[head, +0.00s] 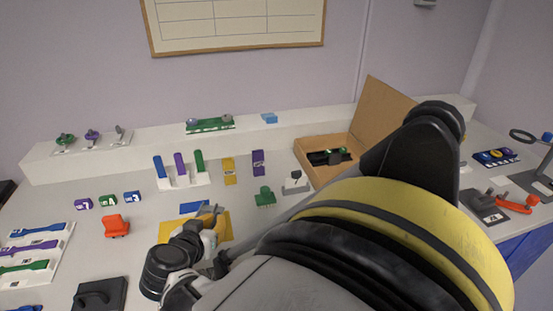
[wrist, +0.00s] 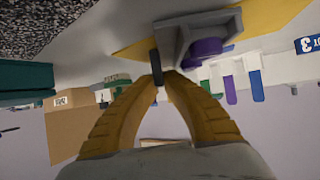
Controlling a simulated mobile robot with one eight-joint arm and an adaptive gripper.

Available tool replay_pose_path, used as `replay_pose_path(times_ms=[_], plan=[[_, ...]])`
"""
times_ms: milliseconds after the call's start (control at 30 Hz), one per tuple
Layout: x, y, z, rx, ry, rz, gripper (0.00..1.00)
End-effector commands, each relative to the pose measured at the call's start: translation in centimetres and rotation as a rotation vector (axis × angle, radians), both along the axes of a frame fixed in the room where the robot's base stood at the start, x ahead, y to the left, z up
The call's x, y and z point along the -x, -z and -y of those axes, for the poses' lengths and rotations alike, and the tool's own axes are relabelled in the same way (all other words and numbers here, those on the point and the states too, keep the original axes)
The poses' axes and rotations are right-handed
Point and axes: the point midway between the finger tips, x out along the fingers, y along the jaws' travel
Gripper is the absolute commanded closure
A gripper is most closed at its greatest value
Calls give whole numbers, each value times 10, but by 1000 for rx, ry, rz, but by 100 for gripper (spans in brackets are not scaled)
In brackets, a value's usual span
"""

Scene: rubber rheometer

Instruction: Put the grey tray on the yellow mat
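The grey tray (wrist: 228,24) shows in the wrist view, just beyond my fingertips, with a round purple piece (wrist: 204,48) at it. My gripper (wrist: 158,78) has its two yellow fingers drawn together on a dark upright part at the tray's near left side, which looks like a tab or handle. The yellow mat (wrist: 275,14) shows behind the tray. In the head view the yellow mat (head: 171,228) lies on the bench, and my wrist and gripper (head: 211,213) are over it, hiding much of it. I cannot tell whether the tray touches the mat.
A white rack (head: 183,182) with coloured strips stands behind, a green piece (head: 265,197) to the right. A red-orange block (head: 116,227) sits left of the mat. An open cardboard box (head: 316,168) stands at the back right.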

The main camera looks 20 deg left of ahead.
Motion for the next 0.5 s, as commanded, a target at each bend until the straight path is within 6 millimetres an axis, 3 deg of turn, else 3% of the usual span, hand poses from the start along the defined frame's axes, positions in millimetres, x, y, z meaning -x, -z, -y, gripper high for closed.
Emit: replay_pose_path(times_ms=[33, 100, 500], plan=[[0, 1, 0, 0, 0, 0, 100], [0, 1, 0, 0, 0, 0, 74], [4, -4, 1, 0, -1, 0, 73]])
